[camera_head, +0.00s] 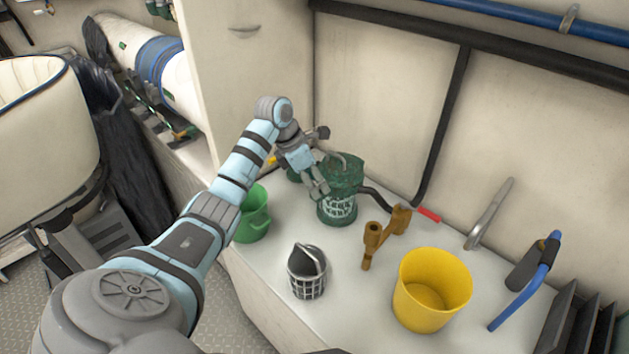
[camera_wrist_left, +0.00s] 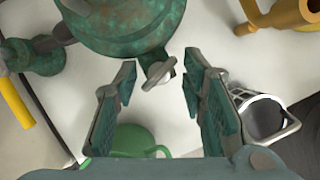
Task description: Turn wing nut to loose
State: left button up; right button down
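A green, weathered strainer body (camera_head: 341,205) stands upright on the white counter, with a pale lattice pattern on its lower side. It fills the top of the left wrist view (camera_wrist_left: 120,25). A small metal wing nut (camera_wrist_left: 158,73) sticks out from its edge there; I cannot make it out in the head view. My left gripper (camera_head: 322,180) is beside the strainer's upper left side. In the left wrist view its fingers (camera_wrist_left: 160,82) are open, with the wing nut near the gap between their tips and no visible contact. My right gripper is not in view.
A strainer basket (camera_head: 307,283) stands in front, a green bucket (camera_head: 253,226) to the left, and a yellow bucket (camera_head: 431,297) to the right. A bronze fitting (camera_head: 385,236), a metal-handled tool (camera_head: 489,214) and a blue-handled brush (camera_head: 528,287) lie further right. Counter shows between them.

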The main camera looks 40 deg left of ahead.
pick_arm(q)
jog(key=shift+w, duration=0.1)
grip_shut()
jog(key=n+p, duration=0.2)
jog(key=shift+d+r+y+p, duration=0.15)
jog(key=shift+r+y+p, duration=0.15)
jog(key=shift+y+p, duration=0.1)
jog(key=shift+f+n, duration=0.15)
jog(key=shift+n, duration=0.25)
jog(key=shift+f, duration=0.15)
jog(key=shift+o, duration=0.3)
grip_release()
jog(key=shift+t, duration=0.3)
jog(key=v, duration=1.2)
